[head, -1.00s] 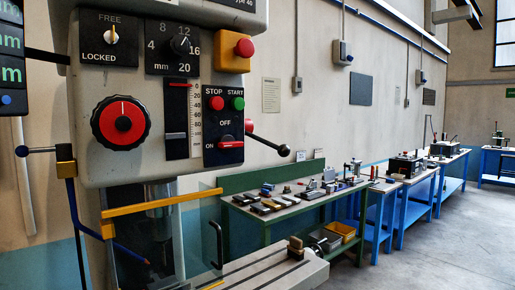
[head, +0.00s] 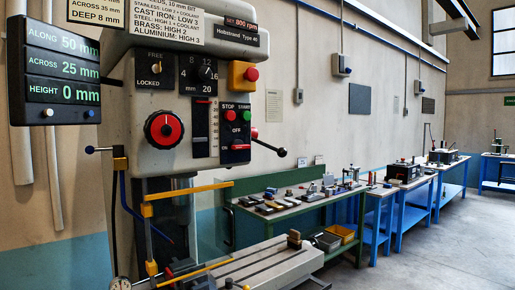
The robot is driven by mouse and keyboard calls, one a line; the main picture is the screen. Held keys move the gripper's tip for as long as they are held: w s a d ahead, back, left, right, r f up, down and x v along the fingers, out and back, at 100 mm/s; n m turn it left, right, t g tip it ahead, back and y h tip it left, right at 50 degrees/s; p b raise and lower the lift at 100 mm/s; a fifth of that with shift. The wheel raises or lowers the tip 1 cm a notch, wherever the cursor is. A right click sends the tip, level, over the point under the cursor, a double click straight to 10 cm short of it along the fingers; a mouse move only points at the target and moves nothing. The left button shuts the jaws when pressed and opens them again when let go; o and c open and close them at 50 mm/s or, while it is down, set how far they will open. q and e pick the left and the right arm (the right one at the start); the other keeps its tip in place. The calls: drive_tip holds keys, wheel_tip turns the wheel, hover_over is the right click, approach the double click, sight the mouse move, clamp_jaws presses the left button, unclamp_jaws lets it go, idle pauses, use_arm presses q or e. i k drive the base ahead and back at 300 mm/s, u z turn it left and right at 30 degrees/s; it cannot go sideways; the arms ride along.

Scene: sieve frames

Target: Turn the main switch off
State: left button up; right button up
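A drilling and milling machine (head: 140,120) stands at the left of the head view. On its right front is a black panel with a red STOP button (head: 228,114), a green START button (head: 245,114) and, under them, a switch with a red bar (head: 240,147). The panel is marked OFF above the switch and ON to its left. The red bar lies level, in line with the ON mark. Neither of my grippers is in view.
A red-and-yellow emergency button (head: 252,74), a large red knob (head: 164,129) and a black-ended lever (head: 281,152) sit near the panel. A readout (head: 62,70) hangs left. The machine table (head: 250,270) juts out below. The floor at right is clear.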

sight(237, 146)
drive_tip(key=u, duration=0.15)
drive_tip(key=i, duration=0.9)
drive_tip(key=z, duration=0.1)
